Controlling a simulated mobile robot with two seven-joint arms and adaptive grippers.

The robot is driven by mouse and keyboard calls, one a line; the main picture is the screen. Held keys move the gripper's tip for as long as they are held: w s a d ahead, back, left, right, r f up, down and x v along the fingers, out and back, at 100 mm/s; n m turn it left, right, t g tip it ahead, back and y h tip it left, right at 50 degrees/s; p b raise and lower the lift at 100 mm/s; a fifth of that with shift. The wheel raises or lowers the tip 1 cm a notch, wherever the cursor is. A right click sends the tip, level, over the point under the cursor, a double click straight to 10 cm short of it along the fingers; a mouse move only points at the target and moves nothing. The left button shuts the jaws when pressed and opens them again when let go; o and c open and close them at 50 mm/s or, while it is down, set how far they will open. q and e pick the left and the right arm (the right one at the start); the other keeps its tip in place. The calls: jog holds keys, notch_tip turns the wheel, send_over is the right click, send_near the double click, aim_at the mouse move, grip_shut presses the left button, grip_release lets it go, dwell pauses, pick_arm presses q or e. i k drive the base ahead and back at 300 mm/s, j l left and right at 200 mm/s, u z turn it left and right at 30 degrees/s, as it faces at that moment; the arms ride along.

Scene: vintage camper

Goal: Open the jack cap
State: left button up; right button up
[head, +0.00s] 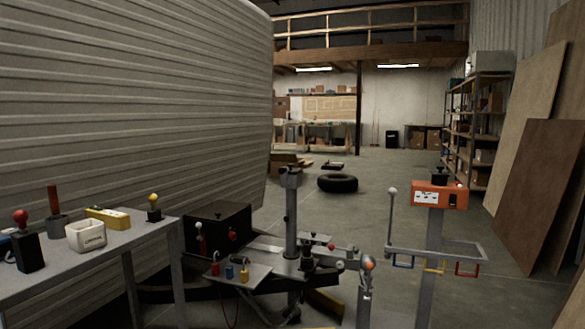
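Neither of my grippers shows in the head view. A grey upright jack post (291,218) stands on the trailer tongue near the middle of the picture. A dark grey cap-like piece (290,176) sits on top of the post. From here it looks seated on the post, but I cannot tell how it is fastened or hinged. Nothing touches it.
A table (60,272) with small devices and a white box (86,236) stands at left beside the camper wall (130,100). A black box (217,228) sits behind the tongue. An orange control box (440,195) tops a post at right. Floor is open beyond, around a tire (337,183).

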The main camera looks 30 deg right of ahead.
aim_at(291, 170)
jog(key=i+l+z, duration=0.1)
jog(key=z, duration=0.3)
jog(key=i+l+z, duration=0.1)
jog(key=l+z, duration=0.15)
jog(key=z, duration=0.2)
jog(key=i+l+z, duration=0.1)
jog(key=z, duration=0.3)
